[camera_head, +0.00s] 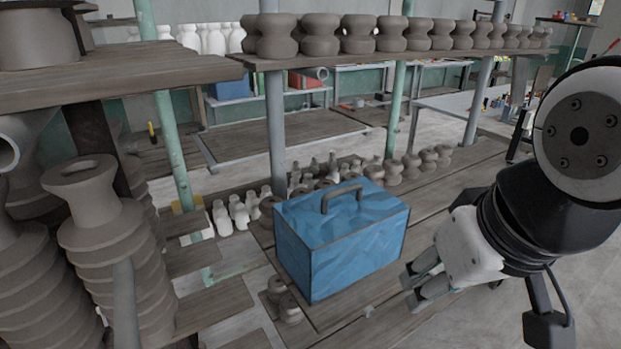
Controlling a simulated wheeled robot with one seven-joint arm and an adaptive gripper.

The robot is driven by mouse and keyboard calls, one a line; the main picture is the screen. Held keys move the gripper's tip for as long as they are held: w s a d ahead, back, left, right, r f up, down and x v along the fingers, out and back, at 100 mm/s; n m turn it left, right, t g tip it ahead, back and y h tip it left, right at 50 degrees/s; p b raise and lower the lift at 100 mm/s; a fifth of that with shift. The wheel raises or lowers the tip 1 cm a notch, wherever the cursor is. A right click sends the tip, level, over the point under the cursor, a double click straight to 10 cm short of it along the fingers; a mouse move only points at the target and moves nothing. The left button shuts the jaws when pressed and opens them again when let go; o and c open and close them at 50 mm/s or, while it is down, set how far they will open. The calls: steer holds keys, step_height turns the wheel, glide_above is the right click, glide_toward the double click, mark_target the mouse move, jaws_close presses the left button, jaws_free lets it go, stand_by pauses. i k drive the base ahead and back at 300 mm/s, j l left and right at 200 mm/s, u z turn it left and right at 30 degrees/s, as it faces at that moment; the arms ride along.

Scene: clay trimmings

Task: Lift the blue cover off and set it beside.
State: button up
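The blue cover (345,245) is a box shape with a grey handle (342,197) on its top. It stands upright on a wooden plank shelf (345,317) in the middle of the view. What is under it is hidden. My gripper (406,291) is to the right of the cover, low beside its right side and below the handle. Its fingers point left toward the cover, and I see no contact with the handle. The fingers look a little apart, with nothing visible between them.
Small white pieces (232,214) and several clay pieces (408,165) stand behind the cover. Two small clay pieces (287,302) sit at its front left. Large ribbed clay pieces (105,235) fill the left. An upper shelf (400,55) holds a row of clay pieces. Bare planks (465,160) lie at the back right.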

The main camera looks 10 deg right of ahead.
mark_target(329, 239)
steer(key=i+u, duration=0.25)
steer(key=u, duration=0.15)
steer(key=i+l+u, duration=0.1)
steer(key=i+u, duration=0.15)
steer(key=u, duration=0.2)
